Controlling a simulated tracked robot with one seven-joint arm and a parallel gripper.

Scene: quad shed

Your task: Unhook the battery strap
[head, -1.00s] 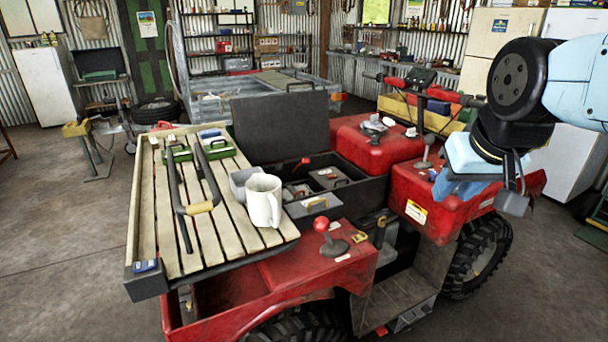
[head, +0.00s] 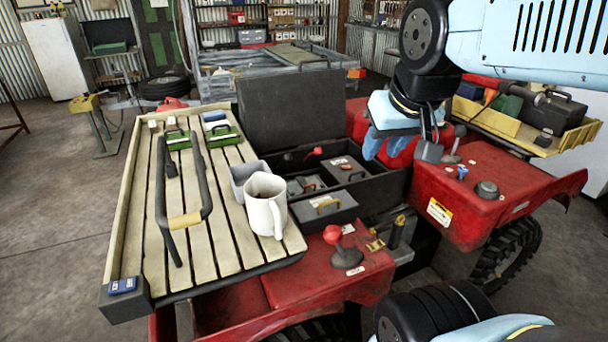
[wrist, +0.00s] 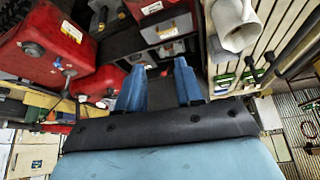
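An open black box (head: 291,163) with a raised dark lid (head: 290,109) sits at the middle of the red quad. Inside are grey battery-like blocks (head: 342,168) with handles, and a small red-ended piece (head: 314,151) near the back wall. I cannot make out which part is the battery strap. My gripper (wrist: 158,72) shows two blue fingers apart with nothing between them. In the head view my gripper (head: 372,150) hangs by the box's right end, pointing down. The box also shows beyond the fingers in the wrist view, partly hidden by them.
A red-knobbed lever (head: 333,235) stands in front. A yellow tray (head: 530,132) is at right.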

